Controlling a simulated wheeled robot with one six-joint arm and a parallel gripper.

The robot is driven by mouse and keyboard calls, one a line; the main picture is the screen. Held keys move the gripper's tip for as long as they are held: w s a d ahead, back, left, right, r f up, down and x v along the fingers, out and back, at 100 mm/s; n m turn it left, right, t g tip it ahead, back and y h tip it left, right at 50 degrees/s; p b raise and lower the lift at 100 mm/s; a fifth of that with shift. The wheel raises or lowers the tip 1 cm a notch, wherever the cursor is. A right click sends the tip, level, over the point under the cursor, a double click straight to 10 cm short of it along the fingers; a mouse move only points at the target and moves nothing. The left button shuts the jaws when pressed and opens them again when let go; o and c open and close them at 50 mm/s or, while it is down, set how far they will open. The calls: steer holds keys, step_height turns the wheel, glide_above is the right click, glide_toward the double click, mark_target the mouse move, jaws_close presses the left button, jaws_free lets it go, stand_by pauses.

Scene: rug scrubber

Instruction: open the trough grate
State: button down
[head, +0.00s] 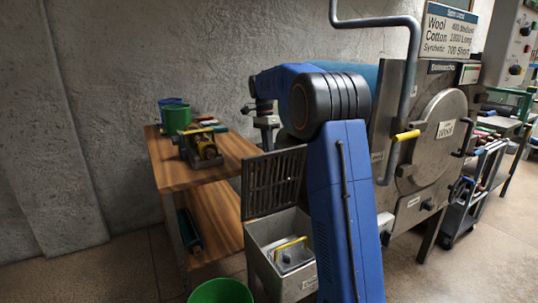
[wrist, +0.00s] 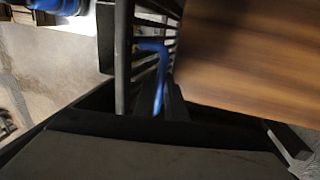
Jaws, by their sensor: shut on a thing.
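The trough grate (head: 274,182) is a dark barred panel standing nearly upright at the rear left of the grey metal trough (head: 262,262). The trough's inside shows open below it. In the wrist view the grate's bars (wrist: 124,55) run close in front of my gripper. My gripper (head: 267,142) is at the grate's top edge and is shut on the grate. Its fingertips are partly hidden in the head view, and the exact contact is unclear.
A metal container with a yellow handle (head: 292,255) sits in the trough. A green bucket (head: 220,291) stands in front. The scrubber machine (head: 436,135) stands right.

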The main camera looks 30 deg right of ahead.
steer(key=shift+f, duration=0.25)
steer(key=c, duration=1.8)
jaws_free()
steer(key=shift+w, duration=0.1)
steer(key=shift+r, duration=0.15)
